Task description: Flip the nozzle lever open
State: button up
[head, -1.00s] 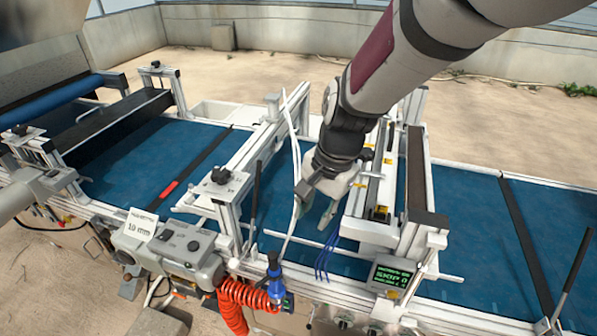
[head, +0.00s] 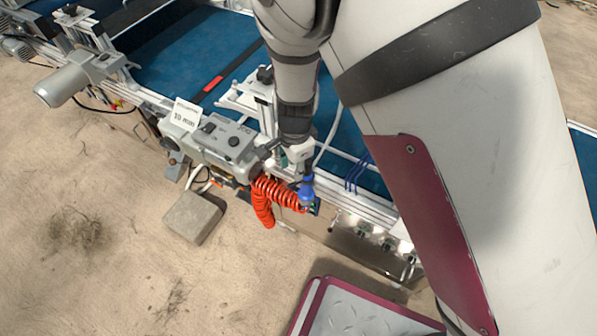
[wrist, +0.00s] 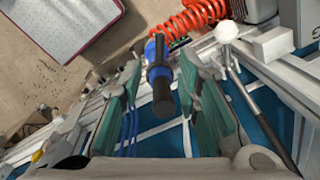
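My gripper (wrist: 156,72) is open in the wrist view, with its two green fingers well apart. A blue fitting with a black cylindrical end (wrist: 158,80) shows in the gap between them, and neither finger visibly touches it. In the head view the blue fitting (head: 307,190) hangs beside the red coiled hose, just below my gripper (head: 300,152), whose fingers are mostly hidden there. A metal rod with a white ball knob (wrist: 228,31) stands right of the fingers in the wrist view. I cannot tell for certain which part is the nozzle lever.
The red coiled hose (head: 262,205) hangs at the machine's front edge. A grey motor box (head: 225,143) with a white label card stands left of my gripper. The blue belt (head: 185,50) lies behind. A concrete block (head: 192,217) sits on the open sandy floor.

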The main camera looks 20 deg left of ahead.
aim_at(293, 184)
jog(key=f+b, duration=0.1)
jog(key=f, duration=0.1)
jog(key=f+b, duration=0.2)
jog(key=f, duration=0.1)
jog(key=f+b, duration=0.1)
jog(key=f, duration=0.1)
jog(key=shift+w+a+f+b, duration=0.15)
jog(key=shift+a+f+b, duration=0.1)
jog(key=shift+b, duration=0.15)
jog(key=shift+c, duration=0.5)
grip_shut()
